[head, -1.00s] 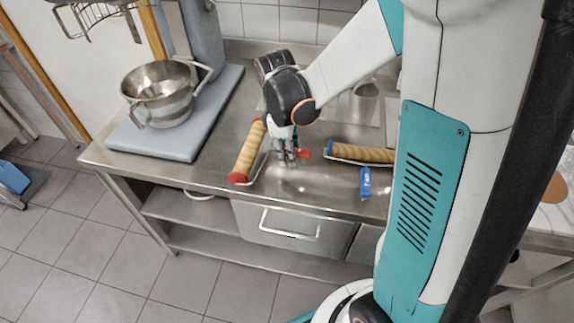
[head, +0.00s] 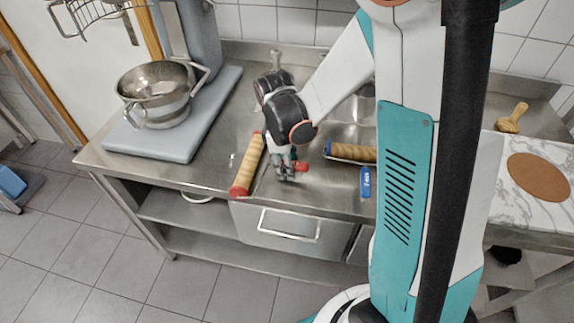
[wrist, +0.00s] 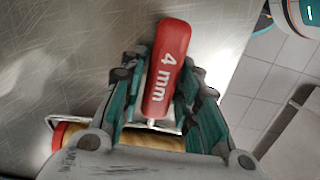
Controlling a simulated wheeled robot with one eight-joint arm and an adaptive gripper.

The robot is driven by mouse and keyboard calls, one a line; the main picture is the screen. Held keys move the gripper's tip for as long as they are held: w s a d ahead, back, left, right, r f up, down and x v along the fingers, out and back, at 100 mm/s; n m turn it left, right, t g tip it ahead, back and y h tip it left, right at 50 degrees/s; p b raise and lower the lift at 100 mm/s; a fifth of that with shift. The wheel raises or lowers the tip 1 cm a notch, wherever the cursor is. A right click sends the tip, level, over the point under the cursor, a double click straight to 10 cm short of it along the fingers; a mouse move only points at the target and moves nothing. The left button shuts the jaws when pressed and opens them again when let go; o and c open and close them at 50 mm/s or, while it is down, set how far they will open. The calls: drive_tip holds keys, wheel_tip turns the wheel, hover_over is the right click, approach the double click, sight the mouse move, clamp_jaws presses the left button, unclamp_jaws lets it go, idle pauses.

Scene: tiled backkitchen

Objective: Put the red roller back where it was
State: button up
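The red roller is a ribbed tan roll (head: 249,166) with red ends, a wire frame and a red handle. In the head view it lies left of my gripper (head: 287,172), over the steel counter near its front edge. Its red handle (wrist: 168,72), marked "4 mm", is between my fingers (wrist: 163,85) in the wrist view. The fingers sit close against both sides of the handle and look shut on it. Part of the roll shows below the wire. I cannot tell whether the roller touches the counter.
A blue-ended roller (head: 350,153) with a blue handle (head: 366,182) is to the right, partly behind my arm. A grey board (head: 172,140) carries a mixer with a steel bowl (head: 155,90) at the left. A marble slab (head: 520,205) is at the right.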

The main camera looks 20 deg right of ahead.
idle(0.3)
wheel_tip(320, 180, up, 12)
drive_tip(key=a+r+p, duration=0.1)
drive_tip(key=p, duration=0.3)
drive_tip(key=s+a+r+m+t+y, duration=0.1)
drive_tip(key=s+a+r+m+t, duration=0.1)
drive_tip(key=s+r+m+t, duration=0.6)
drive_tip(key=s+r+m, duration=0.1)
drive_tip(key=s+m, duration=0.1)
drive_tip(key=s, duration=0.2)
drive_tip(key=shift+s+r+m, duration=0.35)
drive_tip(key=shift+s+m, duration=0.05)
drive_tip(key=shift+f+b, duration=1)
drive_tip(key=shift+b, duration=0.05)
